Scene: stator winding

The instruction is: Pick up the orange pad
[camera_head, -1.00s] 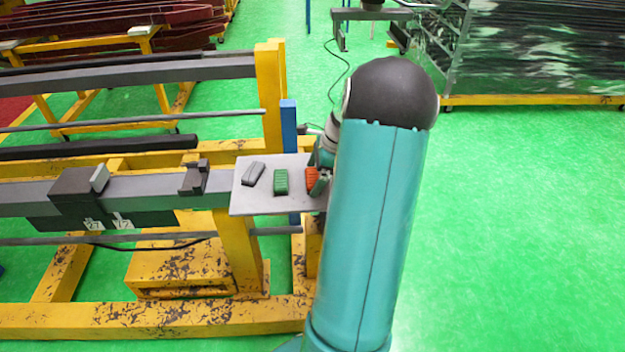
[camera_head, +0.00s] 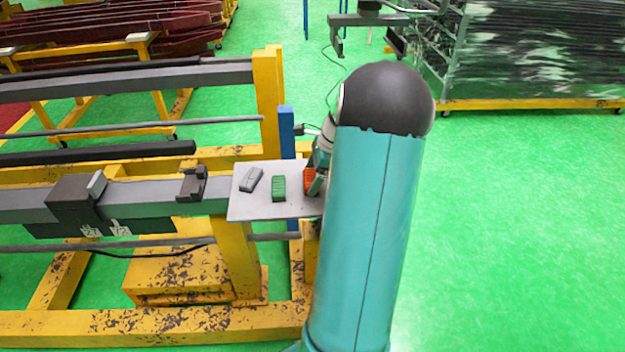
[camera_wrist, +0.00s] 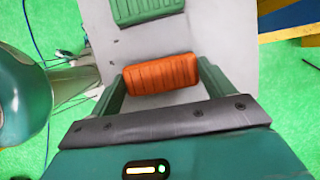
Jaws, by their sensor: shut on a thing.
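The orange pad (camera_wrist: 162,74) is a ribbed block on the grey plate in the wrist view, lying across between the two green fingers of my gripper (camera_wrist: 160,82). The fingers are shut on its two ends. In the head view the orange pad (camera_head: 309,179) shows at the right end of the plate, partly hidden by my gripper (camera_head: 316,184) and arm. I cannot tell whether the pad is lifted off the plate.
The grey plate (camera_head: 245,210) also bears a green pad (camera_head: 278,188) and a grey pad (camera_head: 251,179) to the left. A blue post (camera_head: 287,135) stands behind it. Yellow frames and grey bars (camera_head: 130,80) fill the left; green floor is clear at right.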

